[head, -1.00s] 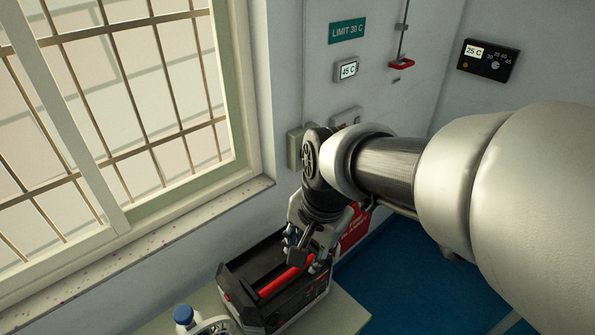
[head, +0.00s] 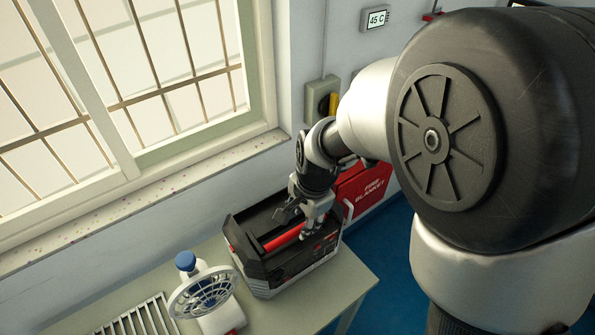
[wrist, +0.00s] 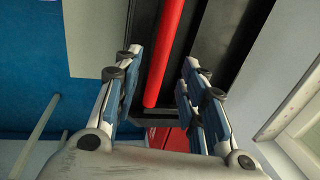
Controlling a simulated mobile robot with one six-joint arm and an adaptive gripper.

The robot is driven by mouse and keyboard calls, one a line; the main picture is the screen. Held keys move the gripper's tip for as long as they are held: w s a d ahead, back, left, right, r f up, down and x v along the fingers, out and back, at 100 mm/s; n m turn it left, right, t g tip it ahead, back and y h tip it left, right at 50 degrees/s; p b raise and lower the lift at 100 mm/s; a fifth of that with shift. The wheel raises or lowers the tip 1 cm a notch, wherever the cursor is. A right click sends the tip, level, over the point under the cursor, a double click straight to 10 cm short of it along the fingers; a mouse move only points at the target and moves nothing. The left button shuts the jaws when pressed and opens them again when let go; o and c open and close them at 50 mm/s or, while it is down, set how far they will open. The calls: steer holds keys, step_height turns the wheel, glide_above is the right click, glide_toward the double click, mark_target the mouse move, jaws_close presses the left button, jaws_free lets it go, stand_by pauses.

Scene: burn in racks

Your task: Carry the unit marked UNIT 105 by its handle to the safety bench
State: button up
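A black open-topped unit (head: 290,268) with a red bar handle (head: 283,238) stands on a pale table by the window. No unit number is readable on it. My gripper (head: 298,226) is at the handle's right end in the head view. In the wrist view my gripper (wrist: 160,85) is open, its fingers on either side of the red handle (wrist: 165,50), with gaps showing on both sides. The unit's dark interior (wrist: 205,40) lies behind the fingers. I cannot tell how deep the fingertips reach. The safety bench cannot be identified here.
A small fan with a blue knob (head: 205,292) stands just left of the unit on the table (head: 345,285). A wire rack (head: 135,318) lies further left. The barred window's sill (head: 140,200) runs alongside. Blue floor lies right.

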mark_target(300, 228)
steer(key=f, duration=0.2)
steer(key=f+b, duration=0.1)
steer(key=f, duration=0.1)
steer(key=shift+w+a, duration=0.2)
steer(key=shift+w, duration=0.15)
steer(key=shift+c, duration=0.3)
steer(key=c, duration=0.7)
steer(key=shift+c, duration=0.2)
steer(key=shift+r+p, duration=0.1)
steer(key=shift+p, duration=0.2)
